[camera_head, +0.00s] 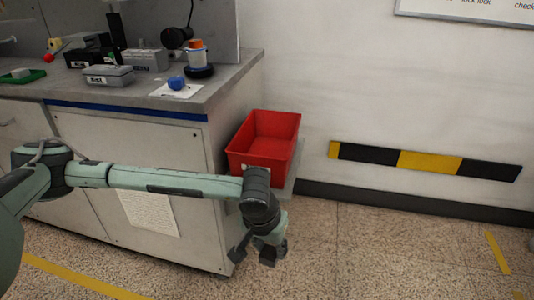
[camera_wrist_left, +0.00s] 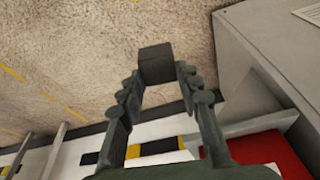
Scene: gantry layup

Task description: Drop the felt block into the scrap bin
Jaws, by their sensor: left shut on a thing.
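The felt block (camera_wrist_left: 157,62) is a dark grey cube between the fingertips of my left gripper (camera_wrist_left: 157,75) in the left wrist view. My left gripper is shut on it. In the head view the left gripper (camera_head: 262,249) hangs at the end of my arm, in front of and below the red scrap bin. The block is hard to tell from the dark fingers there. The scrap bin (camera_head: 240,160) is an open red box beside the bench end, and its visible inside looks empty. Part of the red bin (camera_wrist_left: 270,152) shows at the lower right in the wrist view. My right gripper is out of view.
The grey bench (camera_head: 230,85) stands left of the bin, holding grey boxes (camera_head: 108,76), a green tray (camera_head: 22,76), a blue lump (camera_head: 177,82) and an orange-topped container (camera_head: 196,55). A yellow-black strip (camera_head: 425,161) marks the wall. The speckled floor (camera_head: 370,255) at right is mostly clear.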

